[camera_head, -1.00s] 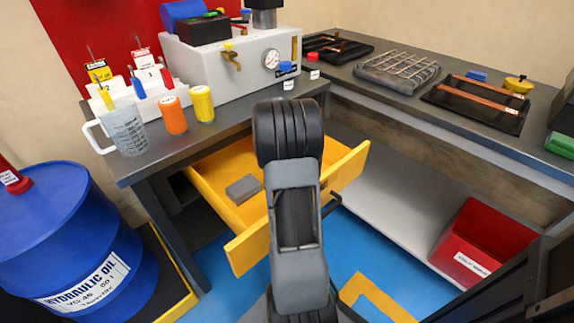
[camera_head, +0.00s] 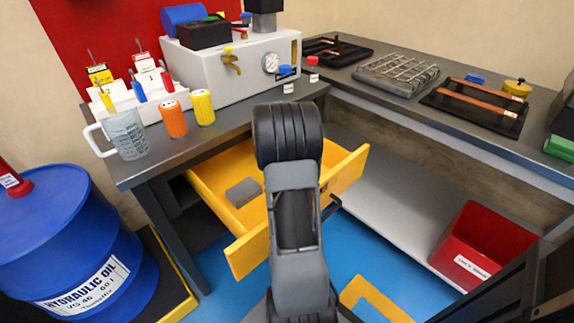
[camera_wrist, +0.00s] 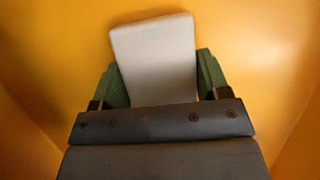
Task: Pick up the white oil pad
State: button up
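A white pad (camera_wrist: 156,50) with straight edges shows in the wrist view, slightly turned, against yellow drawer surfaces. My gripper (camera_wrist: 162,72) has its two green fingers spread, one along each side of the pad. The pad fills nearly all the space between them; whether they press on it is unclear. In the head view, my arm hides the gripper. A flat grey block (camera_head: 243,191) lies in the open yellow drawer (camera_head: 346,170), left of my arm; I cannot tell whether it is the same pad.
The bench above holds a measuring jug (camera_head: 127,135), an orange bottle (camera_head: 173,119) and a yellow bottle (camera_head: 203,107). A blue oil drum (camera_head: 65,235) stands at left. A red bin (camera_head: 472,240) sits on the low shelf at right. Drawer walls surround the gripper.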

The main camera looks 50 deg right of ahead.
jog(key=c, duration=0.3)
jog(key=shift+c, duration=0.2)
notch_tip(320, 180, up, 28)
jog(key=p, duration=1)
jog(key=shift+r, duration=0.15)
jog(key=o, duration=0.4)
jog(key=shift+c, duration=1.6)
